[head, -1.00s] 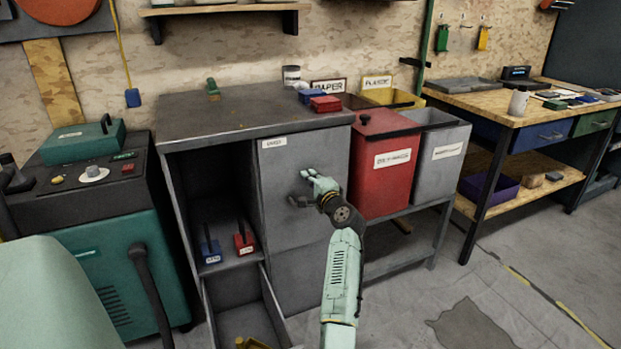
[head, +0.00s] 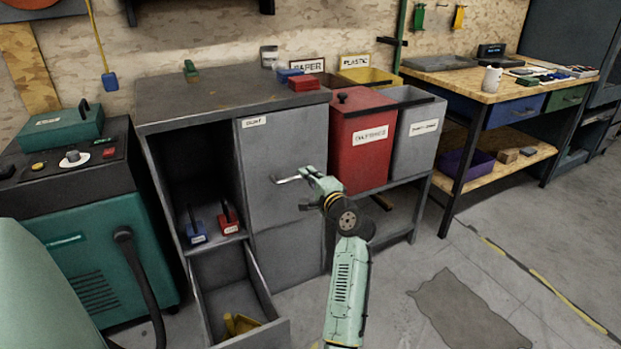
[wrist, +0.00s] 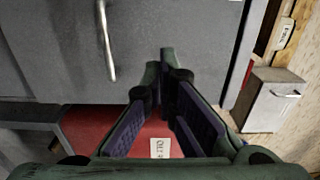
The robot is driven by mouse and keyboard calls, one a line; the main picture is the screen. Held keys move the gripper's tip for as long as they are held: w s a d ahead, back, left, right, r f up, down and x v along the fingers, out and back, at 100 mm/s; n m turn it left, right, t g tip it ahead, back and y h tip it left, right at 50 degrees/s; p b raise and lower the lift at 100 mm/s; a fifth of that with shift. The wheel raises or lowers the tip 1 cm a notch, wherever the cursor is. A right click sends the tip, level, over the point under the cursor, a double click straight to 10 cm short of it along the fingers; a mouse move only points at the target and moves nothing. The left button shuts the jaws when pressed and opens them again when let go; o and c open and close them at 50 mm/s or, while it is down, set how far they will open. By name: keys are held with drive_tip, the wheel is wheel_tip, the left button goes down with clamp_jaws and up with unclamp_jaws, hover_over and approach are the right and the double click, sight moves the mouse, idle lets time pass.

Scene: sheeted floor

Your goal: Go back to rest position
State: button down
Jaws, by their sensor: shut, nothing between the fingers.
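My gripper (head: 308,186) is shut and empty, in front of the grey cabinet door (head: 284,226). The door is shut, and its metal handle (head: 288,179) shows just left of the fingers. In the wrist view my gripper (wrist: 165,65) has its fingers meeting at the tips. The handle (wrist: 106,42) there stands apart from the fingers. My arm reaches out in front of the cabinet, well off the floor.
An open drawer (head: 270,330) with a yellow thing inside juts out at lower left of my arm. A red bin (head: 362,150) and grey bin (head: 408,141) stand right of the door. A teal machine (head: 100,262) stands left. Floor (head: 440,255) at right is mostly clear.

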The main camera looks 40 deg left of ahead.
drive_tip(key=shift+s+d, duration=0.25)
drive_tip(key=shift+d, duration=0.35)
